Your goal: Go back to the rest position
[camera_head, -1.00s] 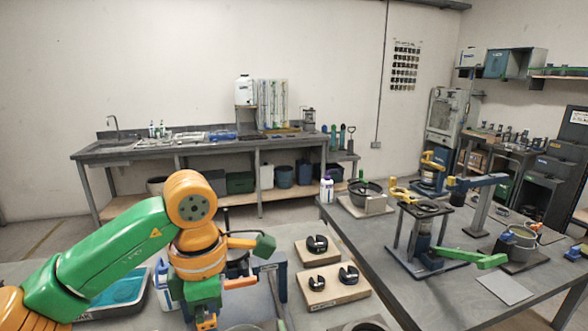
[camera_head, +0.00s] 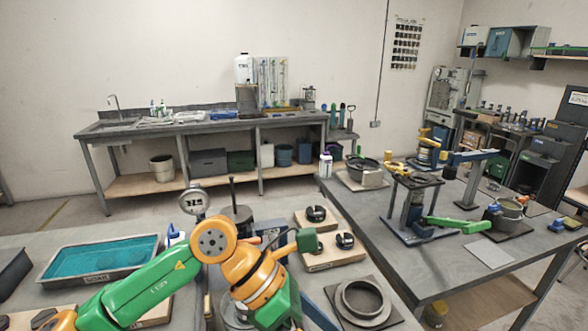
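My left arm (camera_head: 140,290), green and orange, reaches in from the lower left. Its wrist bends down over the near table. My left gripper (camera_head: 276,308) is at the bottom edge of the view, and its fingertips are cut off or hidden, so I cannot tell whether it is open or shut. My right arm and gripper are not in view.
On the near table are a tray with teal content (camera_head: 60,277), a dial gauge (camera_head: 194,201), wooden blocks with black rings (camera_head: 330,258) and a grey ring on a plate (camera_head: 362,300). The right table (camera_head: 400,260) carries a press stand (camera_head: 412,215) with a green lever (camera_head: 458,223).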

